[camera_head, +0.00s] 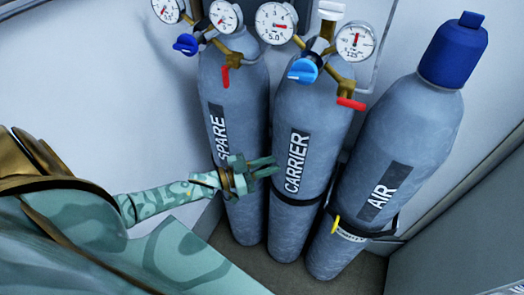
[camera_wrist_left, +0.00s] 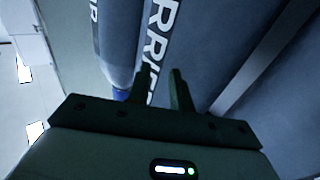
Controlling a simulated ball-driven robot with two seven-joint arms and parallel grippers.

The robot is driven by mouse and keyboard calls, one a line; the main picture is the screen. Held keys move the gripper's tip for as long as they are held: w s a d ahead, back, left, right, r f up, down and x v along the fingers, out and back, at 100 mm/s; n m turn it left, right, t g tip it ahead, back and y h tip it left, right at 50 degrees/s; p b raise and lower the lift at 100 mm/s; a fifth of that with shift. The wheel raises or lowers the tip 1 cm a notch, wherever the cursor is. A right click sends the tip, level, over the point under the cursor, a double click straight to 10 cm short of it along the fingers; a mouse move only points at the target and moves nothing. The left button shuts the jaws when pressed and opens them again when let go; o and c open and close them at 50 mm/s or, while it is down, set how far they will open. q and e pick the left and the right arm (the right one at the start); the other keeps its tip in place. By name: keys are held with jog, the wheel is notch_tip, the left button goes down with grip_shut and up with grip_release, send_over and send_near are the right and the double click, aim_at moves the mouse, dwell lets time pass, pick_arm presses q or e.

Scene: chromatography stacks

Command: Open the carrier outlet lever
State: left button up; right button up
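The carrier cylinder (camera_head: 312,120) stands in the middle of three grey gas cylinders. Its outlet lever (camera_head: 351,103) is a red handle at the right of its brass regulator, pointing sideways to the right. A blue knob (camera_head: 303,71) sits left of it, with two round gauges above. My left gripper (camera_head: 266,167) is in front of the cylinders, well below and left of the lever, near the CARRIER label. In the left wrist view its two dark fingers (camera_wrist_left: 161,76) stand apart with nothing between them, and the carrier cylinder (camera_wrist_left: 205,50) lies beyond. My right gripper is not seen.
The spare cylinder (camera_head: 231,141) stands left, with its own red lever (camera_head: 226,76) and blue knob (camera_head: 186,44). The air cylinder (camera_head: 405,135) stands right, with a blue cap (camera_head: 453,52). Black straps hold the cylinders. A pale wall is behind; open space lies above my left arm.

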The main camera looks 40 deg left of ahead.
pick_arm(q)
jog(key=shift+s+a+f+y, duration=0.15)
jog(key=shift+f+y, duration=0.15)
jog(key=shift+f, duration=0.25)
jog(key=shift+s+a+f+y, duration=0.15)
jog(key=shift+f+y, duration=0.15)
jog(key=shift+f, duration=0.25)
jog(key=s+a+f+n+g+y+b, duration=0.1)
jog(key=s+a+f+g+y, duration=0.3)
jog(key=f, duration=0.8)
jog(key=s+a+f+g+y+b, duration=0.2)
jog(key=s+a+f+y, duration=0.35)
jog(key=f, duration=0.75)
jog(key=s+d+f+n+g+y+b, duration=0.1)
jog(key=s+d+f+g, duration=0.15)
jog(key=s+f, duration=0.5)
jog(key=s+d+f+g+b, duration=0.1)
jog(key=s+d+f+g, duration=0.3)
jog(key=s, duration=0.7)
jog(key=s+d+f+b, duration=0.1)
jog(key=s+d+f, duration=0.1)
jog(key=s, duration=0.2)
jog(key=s+d+f+g+b, duration=0.1)
jog(key=s+d+f, duration=0.1)
jog(key=s, duration=0.2)
jog(key=s+d+f+n, duration=0.1)
jog(key=s+d, duration=0.1)
jog(key=s, duration=0.3)
jog(key=shift+f+h+b, duration=0.4)
jog(key=shift+h, duration=0.05)
